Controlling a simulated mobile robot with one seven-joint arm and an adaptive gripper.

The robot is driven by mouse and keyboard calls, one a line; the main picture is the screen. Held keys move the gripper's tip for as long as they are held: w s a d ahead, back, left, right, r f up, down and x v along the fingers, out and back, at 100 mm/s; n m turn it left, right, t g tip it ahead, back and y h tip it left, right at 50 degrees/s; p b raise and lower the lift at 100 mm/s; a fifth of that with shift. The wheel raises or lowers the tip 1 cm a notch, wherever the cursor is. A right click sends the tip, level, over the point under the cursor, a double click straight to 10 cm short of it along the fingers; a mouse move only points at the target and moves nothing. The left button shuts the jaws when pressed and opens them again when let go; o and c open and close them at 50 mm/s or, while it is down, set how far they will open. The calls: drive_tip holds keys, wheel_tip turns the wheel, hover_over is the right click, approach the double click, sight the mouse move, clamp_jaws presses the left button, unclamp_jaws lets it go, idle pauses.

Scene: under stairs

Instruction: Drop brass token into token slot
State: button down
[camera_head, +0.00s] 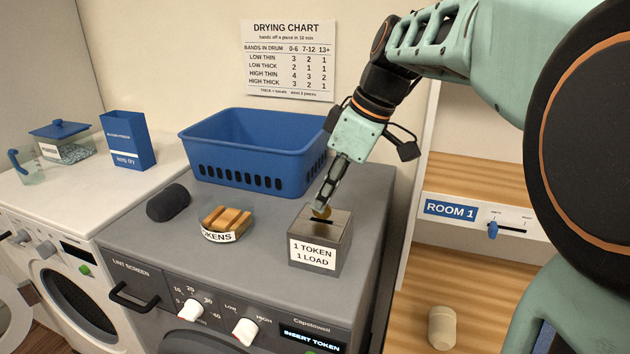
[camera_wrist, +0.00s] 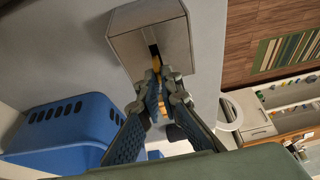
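The token box (camera_head: 321,238) is a grey metal box with a dark slot in its top and a label reading "1 TOKEN 1 LOAD". It stands on the grey dryer. My gripper (camera_head: 326,200) points down just above the box top, shut on the brass token (camera_head: 322,213). The token's lower edge is at or very near the slot; I cannot tell if it has entered. In the wrist view the token (camera_wrist: 156,64) shows between the fingertips (camera_wrist: 158,82), in line with the dark slot of the box (camera_wrist: 160,38).
A token tray (camera_head: 221,222) with several brass pieces and a dark roll (camera_head: 168,203) lie left of the box. A blue basket (camera_head: 255,150) stands behind. The dryer display (camera_head: 311,339) reads "INSERT TOKEN". A shelf with a ROOM 1 panel (camera_head: 480,214) is at right.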

drive_tip(key=shift+f+b, duration=0.65)
drive_tip(key=shift+f, duration=0.2)
drive_tip(key=c, duration=2.1)
unclamp_jaws()
drive_tip(key=shift+o, duration=0.6)
drive_tip(key=o, duration=0.4)
drive_tip(key=shift+r+p, duration=1.95)
drive_tip(key=shift+r, duration=0.65)
